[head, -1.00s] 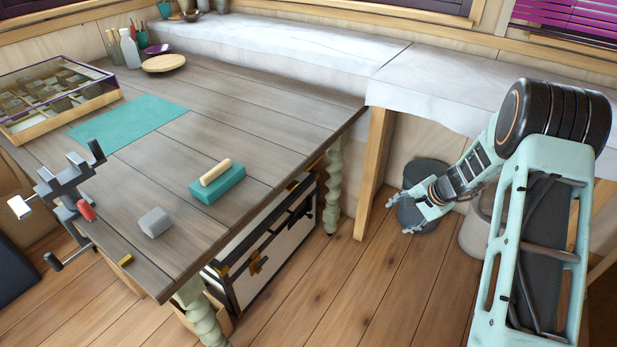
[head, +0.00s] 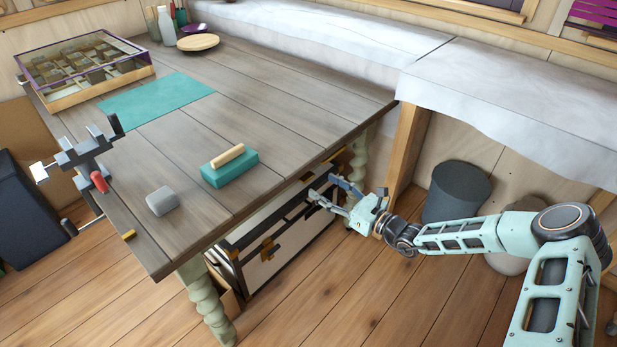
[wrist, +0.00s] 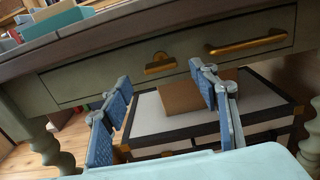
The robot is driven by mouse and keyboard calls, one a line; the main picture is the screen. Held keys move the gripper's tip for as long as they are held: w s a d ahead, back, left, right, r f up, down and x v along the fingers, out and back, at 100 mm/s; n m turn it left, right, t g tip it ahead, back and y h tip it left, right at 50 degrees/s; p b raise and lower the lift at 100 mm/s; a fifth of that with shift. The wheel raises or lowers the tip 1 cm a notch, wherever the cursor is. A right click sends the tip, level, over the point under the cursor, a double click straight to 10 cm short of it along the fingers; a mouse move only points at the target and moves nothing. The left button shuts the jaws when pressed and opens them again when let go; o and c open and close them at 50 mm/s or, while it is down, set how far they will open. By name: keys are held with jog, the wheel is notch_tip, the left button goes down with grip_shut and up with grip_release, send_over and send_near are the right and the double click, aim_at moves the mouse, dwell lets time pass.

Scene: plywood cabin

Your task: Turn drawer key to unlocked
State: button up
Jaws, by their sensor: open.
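The drawer (wrist: 90,80) is a shut grey-green front under the tabletop in the wrist view. A small brass piece (wrist: 160,64), seemingly the key at its lock, sits on the drawer front left of the handle; its exact turn is hard to tell. A long brass bar handle (wrist: 248,42) is to its right. My gripper (wrist: 160,82) is open and empty, its blue-padded fingers either side of and a little short of the brass piece, apart from it. In the head view my gripper (head: 325,190) is beside the table's right side; the key is not clearly seen there.
The table (head: 285,115) carries a teal block (head: 232,170), a grey block (head: 162,200) and a vise (head: 80,160). A black-trimmed white chest (wrist: 175,112) stands under the drawer. A turned table leg (head: 358,150) is close to my gripper. A dark bin (head: 457,190) stands at right.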

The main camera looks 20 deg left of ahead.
aim_at(310, 178)
jog(key=b+x, duration=0.1)
jog(key=x, duration=0.6)
jog(key=shift+w+a, duration=0.1)
jog(key=shift+a, duration=0.2)
jog(key=shift+c, duration=0.4)
jog(key=c, duration=1.1)
